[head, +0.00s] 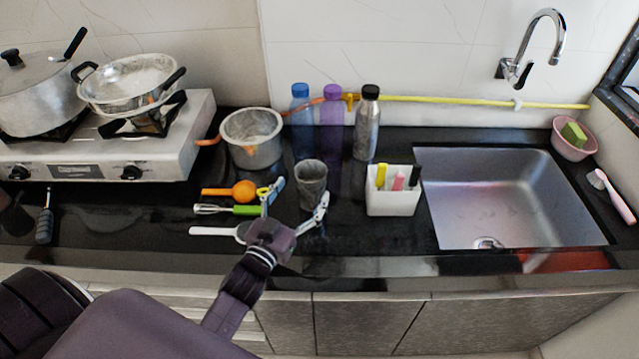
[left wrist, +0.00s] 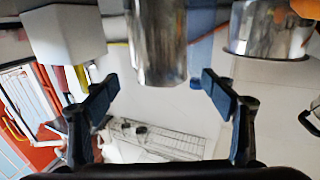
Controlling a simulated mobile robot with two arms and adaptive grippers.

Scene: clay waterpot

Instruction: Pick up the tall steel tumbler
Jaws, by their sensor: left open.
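The tall steel tumbler (head: 311,181) stands upright on the dark counter, between the steel pot and the white caddy. My left gripper (head: 302,192) comes in from the front with its fingers spread and nothing held. In the head view its right fingertip overlaps the tumbler's lower right side, and its left fingertip is left of the tumbler. In the left wrist view the tumbler (left wrist: 158,42) hangs from the top edge, upside down in the picture. It lies in line with the gap between the open fingers (left wrist: 160,88); I see no contact there. My right gripper is out of view.
A steel pot (head: 252,139) stands behind left and a white caddy (head: 392,204) close on the right. Blue (head: 302,125), purple (head: 331,122) and steel (head: 367,125) bottles stand behind. An orange-ended utensil (head: 243,191) and a whisk lie left. The sink (head: 510,200) is far right.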

